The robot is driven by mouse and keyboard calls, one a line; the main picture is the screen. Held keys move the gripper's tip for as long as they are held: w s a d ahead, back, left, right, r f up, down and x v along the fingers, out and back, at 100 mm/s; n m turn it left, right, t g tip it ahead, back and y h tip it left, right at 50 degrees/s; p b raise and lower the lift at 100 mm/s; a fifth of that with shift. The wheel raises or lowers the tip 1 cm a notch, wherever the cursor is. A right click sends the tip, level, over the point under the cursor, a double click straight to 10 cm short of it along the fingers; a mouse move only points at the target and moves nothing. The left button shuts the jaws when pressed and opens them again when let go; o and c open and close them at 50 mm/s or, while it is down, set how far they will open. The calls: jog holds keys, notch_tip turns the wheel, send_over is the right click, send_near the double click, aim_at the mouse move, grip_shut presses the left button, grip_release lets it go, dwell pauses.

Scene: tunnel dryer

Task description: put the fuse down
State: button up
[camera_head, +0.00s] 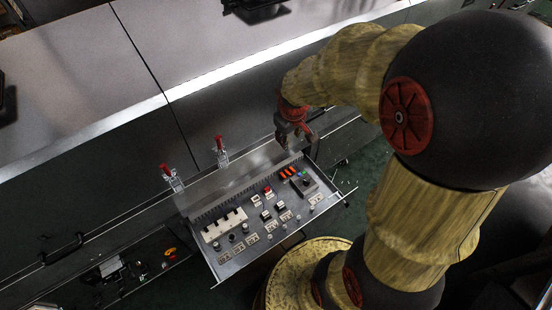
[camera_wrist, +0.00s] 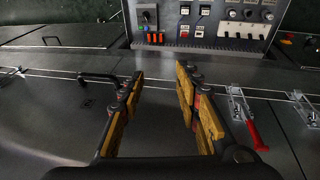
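My gripper (camera_wrist: 160,76) is open in the wrist view. Its two yellow-padded fingers stand well apart, with only grey metal surface between them. In the head view my gripper (camera_head: 296,132) hangs over the machine's grey top, just behind the control panel's far right corner; its fingers are small and dark there. I cannot make out a fuse for certain in either view. The control panel (camera_wrist: 215,56) carries a row of small orange-red parts (camera_wrist: 155,38), also seen in the head view (camera_head: 288,172); I cannot tell whether these are fuses.
A red-handled clamp (camera_wrist: 250,133) stands right of my fingers, and a black handle (camera_wrist: 98,77) lies to the left. The head view shows two red-handled clamps (camera_head: 221,152) (camera_head: 171,178) left of my gripper. The grey metal top (camera_wrist: 55,125) is otherwise largely clear.

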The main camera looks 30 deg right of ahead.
jog(key=s+a+r+m+t+y, duration=0.1)
jog(key=s+a+r+t, duration=0.1)
jog(key=s+a+r, duration=1.2)
notch_tip(320, 180, up, 2)
jog(key=shift+s+r+t+y, duration=0.2)
jog(key=shift+s+t+y, duration=0.2)
jog(key=shift+s, duration=0.15)
